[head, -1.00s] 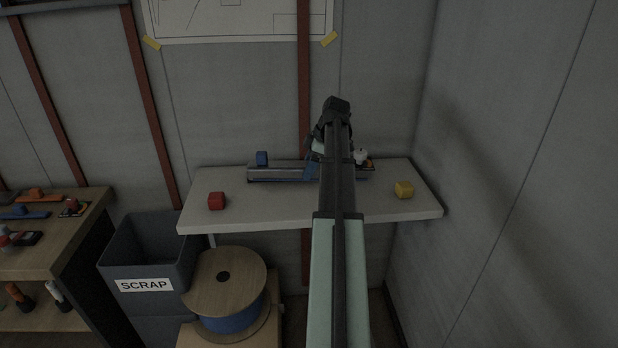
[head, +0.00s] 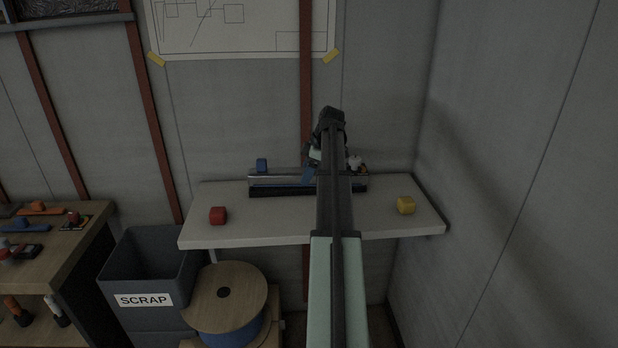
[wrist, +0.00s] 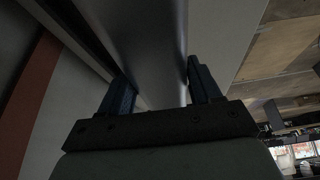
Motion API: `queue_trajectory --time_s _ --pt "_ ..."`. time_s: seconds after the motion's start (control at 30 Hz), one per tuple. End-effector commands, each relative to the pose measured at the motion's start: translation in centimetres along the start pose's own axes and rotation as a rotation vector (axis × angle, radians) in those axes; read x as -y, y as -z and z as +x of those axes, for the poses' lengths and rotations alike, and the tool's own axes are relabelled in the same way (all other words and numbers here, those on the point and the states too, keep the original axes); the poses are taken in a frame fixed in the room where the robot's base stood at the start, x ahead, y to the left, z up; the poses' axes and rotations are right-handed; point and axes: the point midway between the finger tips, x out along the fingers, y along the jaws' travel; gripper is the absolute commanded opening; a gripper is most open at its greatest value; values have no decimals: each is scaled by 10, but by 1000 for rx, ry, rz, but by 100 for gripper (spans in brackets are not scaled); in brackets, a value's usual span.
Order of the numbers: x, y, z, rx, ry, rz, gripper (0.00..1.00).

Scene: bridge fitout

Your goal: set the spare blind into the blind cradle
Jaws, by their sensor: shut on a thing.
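The spare blind is a long grey metallic bar (head: 283,180) lying left to right above the back of the shelf. In the wrist view it shows as a wide grey slat (wrist: 150,45) running between my fingers. My gripper (wrist: 155,88) is shut on it, with one dark blue finger on each side. In the head view my gripper (head: 309,174) is partly hidden by my arm. A long dark strip (head: 283,192) shows just below the blind; I cannot tell whether it is the cradle or a shadow. The blind's contact with anything beneath is hidden.
The pale shelf (head: 250,230) also holds a red block (head: 218,215), a yellow block (head: 406,205), a blue block (head: 262,165) and a small white item (head: 355,162). A wall stands close at right. A scrap bin (head: 145,270) and a cable drum (head: 224,290) are below.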

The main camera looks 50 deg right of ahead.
Motion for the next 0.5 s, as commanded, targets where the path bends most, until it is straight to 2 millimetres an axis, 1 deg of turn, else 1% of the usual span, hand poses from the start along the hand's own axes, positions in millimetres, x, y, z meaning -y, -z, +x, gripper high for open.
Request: queue_trajectory --time_s 0.03,0.1,0.2,0.33,0.5 --pt "-22 0 0 0 2 -3 14" --pt "-40 0 0 0 4 -9 14" --pt "-61 0 0 0 7 -18 14" --pt "-79 0 -3 0 11 -29 14" --pt "-88 0 -5 0 19 -50 14"
